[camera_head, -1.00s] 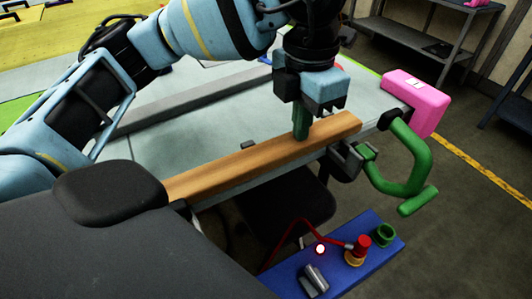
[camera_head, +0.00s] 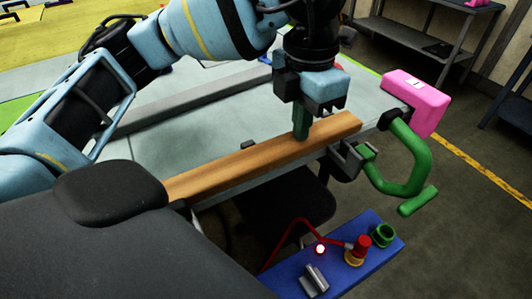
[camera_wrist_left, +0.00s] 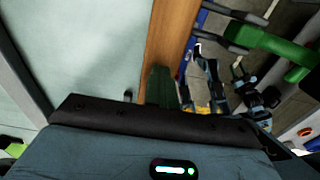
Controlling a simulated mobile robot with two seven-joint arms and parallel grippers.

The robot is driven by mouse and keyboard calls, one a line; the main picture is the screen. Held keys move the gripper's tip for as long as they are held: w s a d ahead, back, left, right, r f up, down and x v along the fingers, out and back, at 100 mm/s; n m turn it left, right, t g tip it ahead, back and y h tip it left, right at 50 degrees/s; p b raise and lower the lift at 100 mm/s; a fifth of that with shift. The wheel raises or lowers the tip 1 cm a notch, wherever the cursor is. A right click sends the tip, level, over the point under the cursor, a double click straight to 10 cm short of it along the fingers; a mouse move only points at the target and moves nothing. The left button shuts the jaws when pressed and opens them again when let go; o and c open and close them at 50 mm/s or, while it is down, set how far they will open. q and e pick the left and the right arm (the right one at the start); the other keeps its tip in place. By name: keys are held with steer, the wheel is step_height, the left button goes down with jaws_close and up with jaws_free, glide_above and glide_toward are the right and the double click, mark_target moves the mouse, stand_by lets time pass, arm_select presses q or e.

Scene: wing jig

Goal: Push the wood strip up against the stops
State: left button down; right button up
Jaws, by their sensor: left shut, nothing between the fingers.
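The wood strip (camera_head: 235,166) lies along the near edge of the pale table, running from lower left to upper right. It also shows in the left wrist view (camera_wrist_left: 173,35). My left gripper (camera_head: 301,124) points down with its green fingers shut and empty, at the strip's side near its right end. In the left wrist view the green fingers (camera_wrist_left: 160,86) overlap the strip's edge; I cannot tell whether they touch it. A small dark piece (camera_head: 248,145) stands on the table behind the strip, possibly a stop. My right gripper is out of view.
A green clamp (camera_head: 412,170) with a grey jaw sits at the table's right corner, close to the strip's end. A pink block (camera_head: 415,98) is behind it. A long grey bar (camera_head: 190,102) lies farther back. A blue panel (camera_head: 375,262) with small parts is below.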

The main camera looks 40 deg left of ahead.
arm_select(q)
steer(key=shift+w+a, duration=0.3)
steer(key=shift+a, duration=0.4)
stand_by(1.0)
steer(key=c, duration=2.1)
jaws_free()
steer(key=shift+c, duration=0.2)
steer(key=o, duration=1.3)
step_height(320, 180, up, 7)
steer(key=p, duration=0.4)
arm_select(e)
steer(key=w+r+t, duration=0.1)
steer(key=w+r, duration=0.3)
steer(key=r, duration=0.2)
